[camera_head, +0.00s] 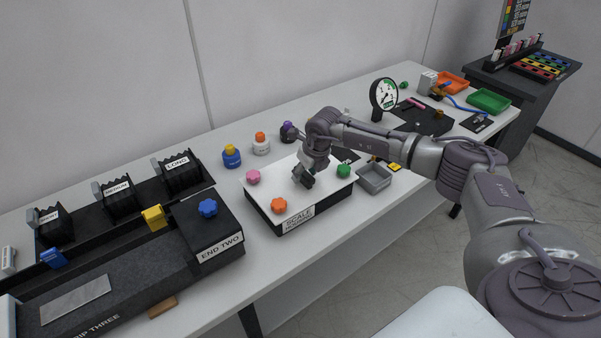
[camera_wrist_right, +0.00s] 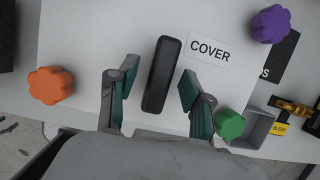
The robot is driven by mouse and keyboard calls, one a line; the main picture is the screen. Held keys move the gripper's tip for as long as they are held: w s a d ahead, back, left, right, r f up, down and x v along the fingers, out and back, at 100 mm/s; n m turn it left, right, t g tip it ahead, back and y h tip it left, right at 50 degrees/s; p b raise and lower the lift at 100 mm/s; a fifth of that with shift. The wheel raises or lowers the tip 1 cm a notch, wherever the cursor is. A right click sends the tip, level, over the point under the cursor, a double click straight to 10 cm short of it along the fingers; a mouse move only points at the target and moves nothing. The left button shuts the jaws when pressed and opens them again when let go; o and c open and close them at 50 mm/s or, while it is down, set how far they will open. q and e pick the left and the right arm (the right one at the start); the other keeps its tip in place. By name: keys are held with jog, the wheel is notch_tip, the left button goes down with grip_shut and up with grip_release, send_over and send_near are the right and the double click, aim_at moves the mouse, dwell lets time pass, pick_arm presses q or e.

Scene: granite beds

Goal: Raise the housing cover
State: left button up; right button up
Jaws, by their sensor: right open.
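The housing cover (camera_head: 268,189) is a flat white plate on the black scale housing (camera_head: 318,205). Its bar-shaped black handle (camera_wrist_right: 162,74) and COVER label (camera_wrist_right: 209,52) show in the right wrist view. A pink knob (camera_head: 253,177), an orange knob (camera_head: 279,205) and a green knob (camera_head: 343,170) sit at its corners. A purple knob (camera_wrist_right: 270,24) shows near the far right corner in the wrist view; the arm covers that corner in the head view. My right gripper (camera_wrist_right: 154,82) is open over the cover, one finger on each side of the handle with gaps. My left gripper is out of view.
A grey tray (camera_head: 374,178) stands close to the housing's right side. Bottles with blue, orange and purple parts (camera_head: 288,132) stand behind it. The END TWO block (camera_head: 206,225) is to the left, and a dial gauge (camera_head: 383,95) stands to the back right.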

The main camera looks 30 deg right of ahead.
jog(key=p+v, duration=0.4)
jog(key=v, duration=0.2)
jog(key=shift+f, duration=0.1)
jog(key=shift+w, duration=0.1)
